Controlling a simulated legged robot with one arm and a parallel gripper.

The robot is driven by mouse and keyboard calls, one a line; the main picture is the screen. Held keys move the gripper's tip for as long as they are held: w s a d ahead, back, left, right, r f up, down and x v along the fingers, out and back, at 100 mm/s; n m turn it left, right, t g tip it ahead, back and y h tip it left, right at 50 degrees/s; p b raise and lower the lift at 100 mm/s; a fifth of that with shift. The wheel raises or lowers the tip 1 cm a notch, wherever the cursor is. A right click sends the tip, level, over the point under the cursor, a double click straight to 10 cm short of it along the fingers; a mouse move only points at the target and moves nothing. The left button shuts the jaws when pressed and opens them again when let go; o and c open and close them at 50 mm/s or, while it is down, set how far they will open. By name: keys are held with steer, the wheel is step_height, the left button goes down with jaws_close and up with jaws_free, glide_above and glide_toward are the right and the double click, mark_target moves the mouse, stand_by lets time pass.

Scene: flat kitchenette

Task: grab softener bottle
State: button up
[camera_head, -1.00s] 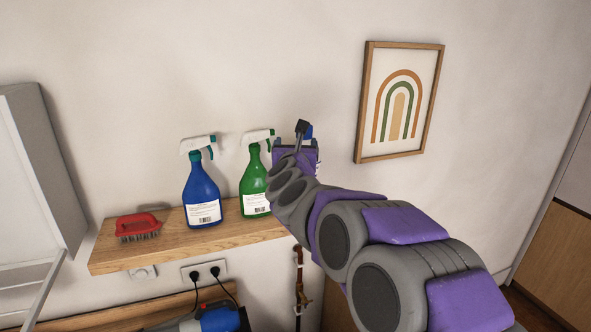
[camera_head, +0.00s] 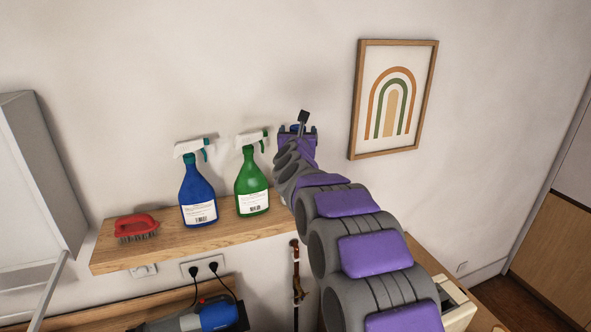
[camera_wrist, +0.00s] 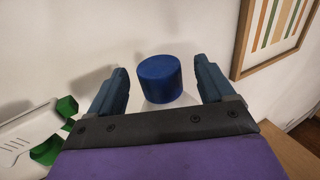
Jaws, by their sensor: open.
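The softener bottle shows in the wrist view as a blue cap (camera_wrist: 160,78) on a pale bottle top (camera_wrist: 163,103). My gripper (camera_wrist: 162,72) is open, with one finger on each side of the cap and visible gaps between. In the head view my gripper (camera_head: 298,130) is above the right end of the shelf, right of the green spray bottle. A bit of blue shows at its jaws there. The bottle's body is hidden behind my arm and gripper.
A green spray bottle (camera_head: 252,188), a blue spray bottle (camera_head: 198,196) and a red brush (camera_head: 137,226) stand on the wooden shelf (camera_head: 185,243) against the wall. The green bottle's white spray head (camera_wrist: 30,135) is close to my gripper's left. A framed picture (camera_head: 394,98) hangs at right.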

steer(key=shift+w+d+r, duration=0.1)
steer(key=shift+w+d, duration=0.15)
steer(key=shift+d, duration=0.35)
steer(key=shift+w+a+p, duration=0.15)
steer(key=shift+w+p, duration=0.15)
steer(key=shift+p, duration=0.1)
steer(key=w+a+p, duration=0.1)
steer(key=w+a+f+p, duration=0.1)
steer(key=w+a, duration=0.1)
steer(key=shift+w+a, duration=0.2)
steer(key=shift+w, duration=0.1)
steer(key=shift+w+d+p, duration=0.15)
steer(key=shift+p, duration=0.15)
steer(key=d, duration=0.3)
steer(key=shift+d, duration=0.1)
steer(key=shift+c, duration=1.3)
steer(key=a, duration=0.2)
steer(key=shift+a+f, duration=0.1)
steer(key=shift+a, duration=0.3)
steer(key=c, duration=0.6)
steer(key=shift+c, duration=0.8)
steer(key=shift+d, duration=0.9)
jaws_close()
